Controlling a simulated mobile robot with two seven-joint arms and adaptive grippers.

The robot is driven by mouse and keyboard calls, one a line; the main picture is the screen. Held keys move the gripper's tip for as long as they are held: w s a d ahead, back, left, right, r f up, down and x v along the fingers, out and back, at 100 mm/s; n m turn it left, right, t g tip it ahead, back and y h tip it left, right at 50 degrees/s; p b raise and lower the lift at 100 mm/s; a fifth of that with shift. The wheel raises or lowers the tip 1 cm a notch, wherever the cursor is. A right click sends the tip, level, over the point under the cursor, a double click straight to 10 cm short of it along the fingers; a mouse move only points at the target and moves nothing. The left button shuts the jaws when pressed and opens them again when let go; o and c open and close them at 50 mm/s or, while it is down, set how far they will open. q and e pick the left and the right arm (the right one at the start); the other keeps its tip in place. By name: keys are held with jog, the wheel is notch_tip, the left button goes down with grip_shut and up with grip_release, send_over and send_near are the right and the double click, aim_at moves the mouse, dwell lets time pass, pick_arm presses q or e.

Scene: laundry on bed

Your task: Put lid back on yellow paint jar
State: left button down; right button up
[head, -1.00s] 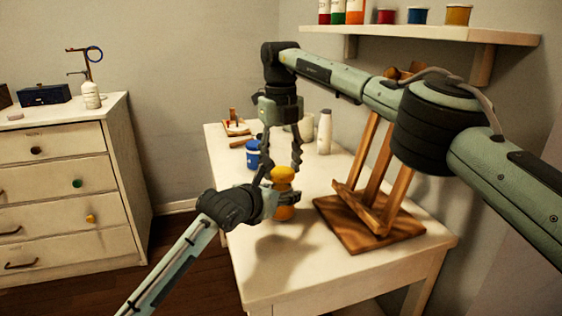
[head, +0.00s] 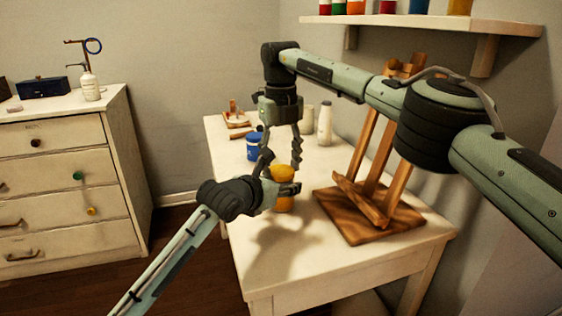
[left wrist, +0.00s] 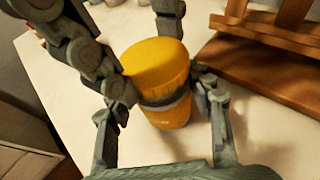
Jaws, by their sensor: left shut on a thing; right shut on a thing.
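The yellow paint jar (head: 284,204) stands upright near the middle of the white table. My left gripper (head: 281,190) is shut around its middle from the left. The jar's body also shows in the left wrist view (left wrist: 171,116), with a grey band around its middle. The yellow top, apparently the lid (head: 283,173), is over the jar. My right gripper (head: 281,168) comes down from above and is shut on it. Fingers of the right gripper flank the top in the left wrist view. Whether the lid is fully seated cannot be told, as fingers and band hide the seam.
A wooden easel (head: 352,228) stands close on the right. A blue jar (head: 253,152) and a white bottle (head: 325,125) stand behind. A small wooden tray (head: 237,122) lies at the far end. The front of the table (head: 330,252) is clear.

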jog(key=shift+f, duration=0.95)
dwell(0.3)
jog(key=shift+c, duration=0.2)
jog(key=shift+s+r, duration=0.15)
jog(key=shift+r, duration=0.15)
jog(key=shift+c, duration=1)
jog(key=shift+a, duration=0.1)
jog(key=shift+s+a+r, duration=0.15)
jog(key=shift+a+r, duration=0.1)
jog(key=shift+w+d+f, duration=0.25)
jog(key=shift+f, duration=0.35)
dwell(0.5)
jog(key=shift+r, duration=0.2)
jog(key=shift+s+r, duration=0.2)
jog(key=shift+r, duration=0.05)
dwell(0.9)
